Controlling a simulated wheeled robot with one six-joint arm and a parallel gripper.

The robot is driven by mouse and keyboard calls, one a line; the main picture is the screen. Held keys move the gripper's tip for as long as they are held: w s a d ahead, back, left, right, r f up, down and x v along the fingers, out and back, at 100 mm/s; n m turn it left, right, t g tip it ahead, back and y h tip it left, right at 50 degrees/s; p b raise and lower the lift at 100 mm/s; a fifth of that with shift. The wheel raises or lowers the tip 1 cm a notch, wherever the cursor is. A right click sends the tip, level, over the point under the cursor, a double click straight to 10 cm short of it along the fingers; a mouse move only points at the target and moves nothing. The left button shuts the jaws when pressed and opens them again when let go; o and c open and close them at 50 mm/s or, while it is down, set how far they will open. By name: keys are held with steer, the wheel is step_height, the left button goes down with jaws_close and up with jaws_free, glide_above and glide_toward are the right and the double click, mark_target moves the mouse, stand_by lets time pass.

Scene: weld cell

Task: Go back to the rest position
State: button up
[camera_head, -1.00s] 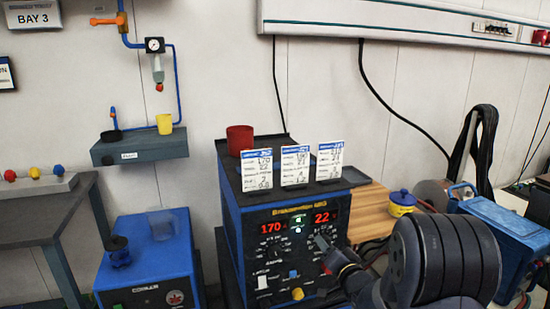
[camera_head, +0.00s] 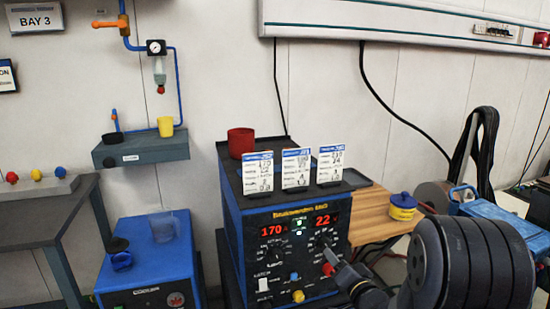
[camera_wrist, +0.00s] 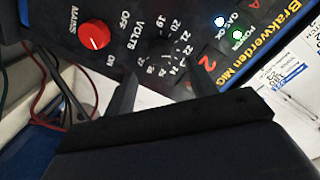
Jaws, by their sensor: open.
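My gripper (camera_head: 332,257) is open in front of the right side of the blue welding machine's panel, close to the volts knob (camera_head: 322,241). In the wrist view its two dark fingers (camera_wrist: 158,88) stand apart on either side of the volts dial (camera_wrist: 163,50), with nothing held between them. The red mains knob (camera_wrist: 94,34) is beside them, at the left of that view. The welder (camera_head: 231,235) shows 170 and 22 in red digits. My arm fills the lower right of the head view and hides part of what lies behind it.
Three white cards (camera_head: 296,168) and a red cup (camera_head: 241,142) stand on the welder. A blue cooler (camera_head: 135,270) is to the left. Cables hang near my arm.

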steer(key=v, duration=0.5)
steer(key=x, duration=1.1)
steer(key=s+d+n+t+b, duration=0.1)
steer(key=s+d+n+b, duration=0.1)
steer(key=s+n+b, duration=0.5)
steer(key=s+n, duration=0.4)
steer(key=shift+d+h, duration=0.15)
steer(key=shift+h, duration=0.15)
steer(key=shift+f, duration=0.15)
